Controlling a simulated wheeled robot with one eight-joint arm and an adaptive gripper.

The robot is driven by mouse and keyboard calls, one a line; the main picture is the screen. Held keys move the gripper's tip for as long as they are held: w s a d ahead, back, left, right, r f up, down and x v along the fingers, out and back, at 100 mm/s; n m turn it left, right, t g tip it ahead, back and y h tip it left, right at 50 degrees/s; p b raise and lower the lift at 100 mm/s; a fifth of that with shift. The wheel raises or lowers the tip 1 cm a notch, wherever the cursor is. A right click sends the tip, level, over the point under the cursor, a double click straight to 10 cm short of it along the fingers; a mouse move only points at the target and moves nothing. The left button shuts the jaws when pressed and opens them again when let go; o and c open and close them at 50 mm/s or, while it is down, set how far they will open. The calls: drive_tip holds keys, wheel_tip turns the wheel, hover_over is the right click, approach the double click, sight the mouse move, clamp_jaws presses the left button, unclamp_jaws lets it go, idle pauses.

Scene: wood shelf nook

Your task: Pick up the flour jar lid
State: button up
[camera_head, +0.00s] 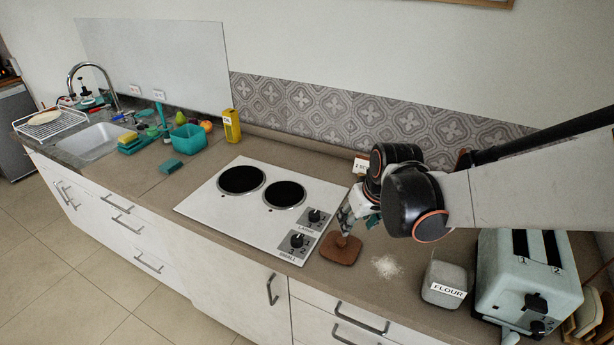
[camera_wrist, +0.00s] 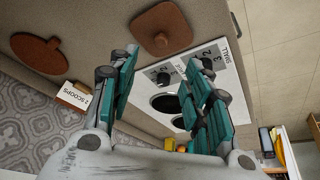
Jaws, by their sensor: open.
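A brown square lid (camera_head: 341,250) with rounded corners and a small knob lies on the counter just right of the stove; its shape fits the square flour jar. It shows at the top of the wrist view (camera_wrist: 161,28), beyond my fingertips. My gripper (camera_head: 357,212) hangs close to the lid, partly overlapping it in the head view. In the wrist view my gripper (camera_wrist: 163,72) has its teal fingers spread apart with nothing between them. The flour jar (camera_head: 445,283), a grey block-like container labelled FLOUR, stands to the right, beside the toaster.
The stove (camera_head: 258,208) with two black plates and knobs borders the lid. White powder (camera_head: 386,267) lies between lid and jar. The toaster (camera_head: 527,283) stands at right. A round brown lid-like piece (camera_wrist: 40,52) and a "2 SCOOPS" card (camera_wrist: 72,98) show in the wrist view.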

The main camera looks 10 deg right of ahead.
drive_tip(key=b, duration=0.3)
hover_over(341, 240)
drive_tip(key=s, duration=0.3)
drive_tip(key=f, duration=0.8)
drive_tip(key=shift+w+d+f, duration=0.15)
drive_tip(key=shift+d, duration=0.25)
drive_tip(key=b+x, duration=0.1)
drive_tip(key=x, duration=0.4)
drive_tip(key=shift+w+a+b, duration=0.1)
drive_tip(key=shift+a+b, duration=0.05)
drive_tip(key=shift+b, duration=0.2)
drive_tip(key=c, duration=1.1)
